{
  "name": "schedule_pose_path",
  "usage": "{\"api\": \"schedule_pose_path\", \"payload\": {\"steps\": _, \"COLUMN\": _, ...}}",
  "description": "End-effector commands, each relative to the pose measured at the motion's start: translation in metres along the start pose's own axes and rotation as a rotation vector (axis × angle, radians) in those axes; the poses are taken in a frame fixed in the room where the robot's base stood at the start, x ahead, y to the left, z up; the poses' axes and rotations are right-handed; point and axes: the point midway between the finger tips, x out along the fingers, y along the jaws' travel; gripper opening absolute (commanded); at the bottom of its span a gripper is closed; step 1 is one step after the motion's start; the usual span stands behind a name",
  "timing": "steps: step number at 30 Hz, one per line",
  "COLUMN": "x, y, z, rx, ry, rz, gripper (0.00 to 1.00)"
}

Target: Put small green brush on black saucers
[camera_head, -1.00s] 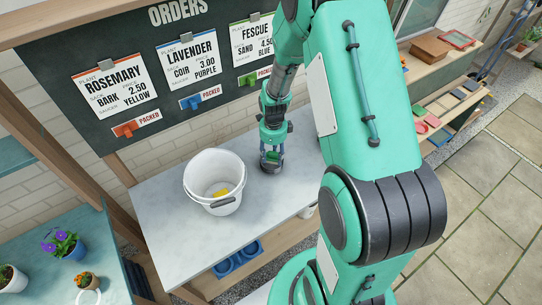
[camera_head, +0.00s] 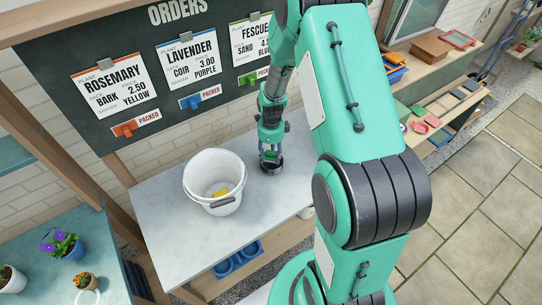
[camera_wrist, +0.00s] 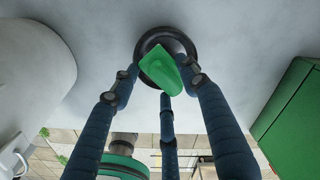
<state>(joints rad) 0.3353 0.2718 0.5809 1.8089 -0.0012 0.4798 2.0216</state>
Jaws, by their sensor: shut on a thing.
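The small green brush (camera_wrist: 163,71) is between the fingers of my gripper (camera_wrist: 160,88) in the wrist view. The black saucers (camera_wrist: 146,44) lie on the pale worktop directly behind and under the brush. The brush overlaps the dark ring; I cannot tell whether it touches it. In the head view my gripper (camera_head: 270,152) points down over the black saucers (camera_head: 272,168), near the back of the worktop. The brush is too small to make out clearly there. My gripper is shut on the brush.
A white bucket (camera_head: 214,181) with something yellow inside stands left of my gripper on the worktop (camera_head: 165,215). A green box-like thing (camera_wrist: 295,115) is at the right in the wrist view. The orders board (camera_head: 70,105) rises behind. Blue containers (camera_head: 238,258) sit on the shelf below.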

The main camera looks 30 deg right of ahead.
Motion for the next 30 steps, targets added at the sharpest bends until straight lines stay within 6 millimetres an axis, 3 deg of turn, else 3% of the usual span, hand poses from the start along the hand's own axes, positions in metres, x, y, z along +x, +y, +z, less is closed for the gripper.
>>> {"api": "schedule_pose_path", "payload": {"steps": 15, "x": 0.0090, "y": -0.0003, "z": 0.0001, "rx": 0.000, "ry": 0.000, "rz": -0.001, "gripper": 0.18}}
{"api": "schedule_pose_path", "payload": {"steps": 16, "x": 0.0093, "y": -0.0003, "z": 0.0001, "rx": 0.000, "ry": 0.000, "rz": -0.001, "gripper": 0.46}}
{"api": "schedule_pose_path", "payload": {"steps": 18, "x": 0.0086, "y": -0.0003, "z": 0.0001, "rx": 0.000, "ry": 0.000, "rz": -0.001, "gripper": 0.60}}
{"api": "schedule_pose_path", "payload": {"steps": 30, "x": 0.0065, "y": -0.0003, "z": 0.0001, "rx": 0.000, "ry": 0.000, "rz": -0.001, "gripper": 0.63}}
